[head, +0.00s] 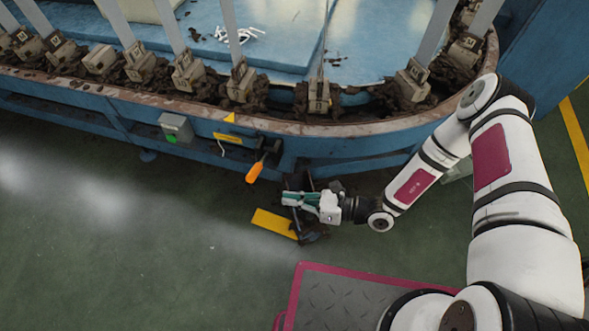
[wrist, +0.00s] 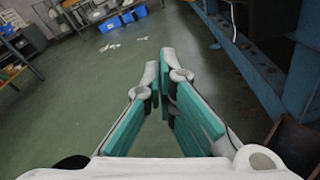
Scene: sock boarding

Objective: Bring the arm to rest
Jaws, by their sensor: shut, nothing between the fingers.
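My arm reaches left from the right side of the head view, with its lower links out over the floor beside the blue machine. My gripper (head: 287,198) is shut and empty, in front of the machine's lower edge. In the wrist view my gripper (wrist: 163,62) shows its teal-padded fingers with the tips together and nothing between them. In the head view it hangs over or near a yellow plate (head: 272,223) and a dark object beneath; its height above them is unclear.
The blue machine (head: 100,110) carries upright boards on a curved, dirty rim. A grey box with a green button (head: 176,128) and an orange handle (head: 255,172) stick out from its side. The green floor (head: 120,240) is open to the left. Blue bins (wrist: 110,24) stand far off.

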